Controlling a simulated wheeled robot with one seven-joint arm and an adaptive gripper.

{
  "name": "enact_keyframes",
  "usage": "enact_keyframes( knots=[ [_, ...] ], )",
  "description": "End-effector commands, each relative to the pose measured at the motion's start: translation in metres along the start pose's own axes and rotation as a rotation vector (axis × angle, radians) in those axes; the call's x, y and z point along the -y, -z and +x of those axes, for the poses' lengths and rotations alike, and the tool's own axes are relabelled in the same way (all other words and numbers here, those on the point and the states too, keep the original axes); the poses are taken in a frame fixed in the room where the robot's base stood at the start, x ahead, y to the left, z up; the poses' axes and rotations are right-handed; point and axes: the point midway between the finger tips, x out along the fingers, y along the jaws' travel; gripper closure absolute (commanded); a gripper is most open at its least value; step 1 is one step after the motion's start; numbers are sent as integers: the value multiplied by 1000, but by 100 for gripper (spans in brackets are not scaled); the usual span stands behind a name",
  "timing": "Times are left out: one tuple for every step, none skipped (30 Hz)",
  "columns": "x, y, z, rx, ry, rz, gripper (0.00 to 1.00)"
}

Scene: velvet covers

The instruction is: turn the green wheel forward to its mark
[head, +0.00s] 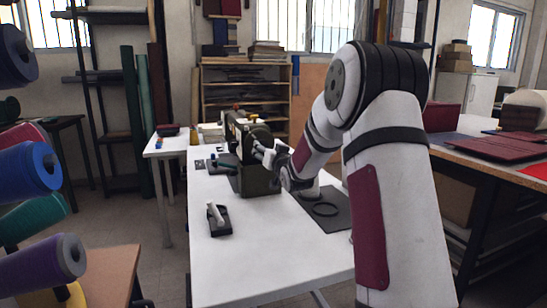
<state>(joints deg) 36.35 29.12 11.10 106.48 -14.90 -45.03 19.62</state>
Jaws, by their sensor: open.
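A dark green sewing machine (262,181) stands on the white table, in the middle of the head view. Its rounded dark wheel (257,134) appears at the upper end facing me, partly covered by my gripper. My gripper (257,149) is at this wheel, with its fingers small and pale against the dark green. The jaws are open; I cannot tell whether they touch the wheel. The mark on the wheel is too small or hidden to make out.
The white table (265,258) has clear room at its front. A black stand with a white handle (217,217) sits front left.

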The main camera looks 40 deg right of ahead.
Motion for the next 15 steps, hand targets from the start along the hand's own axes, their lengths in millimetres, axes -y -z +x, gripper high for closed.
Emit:
enact_keyframes(
  knots=[
    [0, 1, -12, 0, -1, 0, 42],
    [0, 1, -18, 1, -1, 0, 42],
    [0, 0, -25, 1, 0, 0, 42],
    [0, 0, -31, 0, 0, 0, 42],
    [0, 0, -37, 2, 0, 0, 42],
    [0, 0, -43, 1, 0, -1, 42],
    [1, 0, -48, 0, 1, -1, 42],
    [0, 0, -52, 1, 0, -1, 42],
    [0, 0, -57, 2, 0, -1, 42],
    [0, 0, -61, 1, 0, -2, 42],
    [0, 0, -64, 1, 0, -2, 42],
    [0, 0, -67, 1, 0, -1, 42],
    [0, 0, -68, 1, 0, -1, 42],
    [0, -1, -70, 1, 0, -1, 42],
    [0, -1, -71, 2, 0, -1, 42]
  ],
)
